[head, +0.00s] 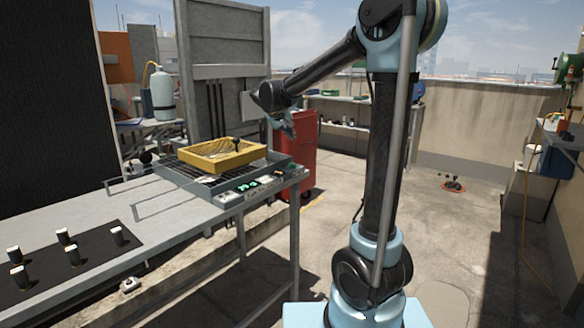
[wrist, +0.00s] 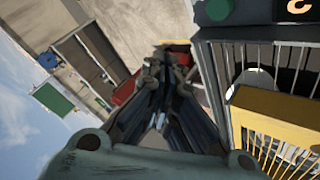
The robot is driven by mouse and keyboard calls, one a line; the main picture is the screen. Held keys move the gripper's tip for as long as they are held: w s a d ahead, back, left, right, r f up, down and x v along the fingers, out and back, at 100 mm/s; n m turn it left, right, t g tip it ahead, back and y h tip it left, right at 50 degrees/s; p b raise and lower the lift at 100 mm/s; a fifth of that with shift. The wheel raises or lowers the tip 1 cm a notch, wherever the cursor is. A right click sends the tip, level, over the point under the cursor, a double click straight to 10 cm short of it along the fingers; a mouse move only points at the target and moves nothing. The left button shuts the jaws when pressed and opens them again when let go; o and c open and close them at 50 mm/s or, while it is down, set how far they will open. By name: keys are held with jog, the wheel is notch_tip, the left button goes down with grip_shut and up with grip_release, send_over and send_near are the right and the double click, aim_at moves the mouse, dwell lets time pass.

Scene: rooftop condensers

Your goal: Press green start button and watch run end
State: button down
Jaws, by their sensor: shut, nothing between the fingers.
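The control panel (head: 258,187) is the sloped front strip of a grey machine at the bench's far end in the head view. Small green marks (head: 247,186) show on it, too small to tell which is the start button. In the wrist view a round green button (wrist: 216,9) sits at the top edge, partly cut off, beside an orange mark (wrist: 298,6). My gripper (head: 289,131) is shut and empty, in the air above and behind the panel's right end, apart from it. In the wrist view my gripper (wrist: 166,62) points left of the panel.
A yellow tray (head: 187,164) rests on the machine's wire rack. Several dark cylinders with white tops (head: 118,236) stand on a black mat at the bench's near left. A red cabinet (head: 302,150) stands behind my gripper. The floor right of the bench is mostly clear.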

aim_at(290, 164)
jog(key=shift+f, duration=0.1)
jog(key=shift+f, duration=4.3)
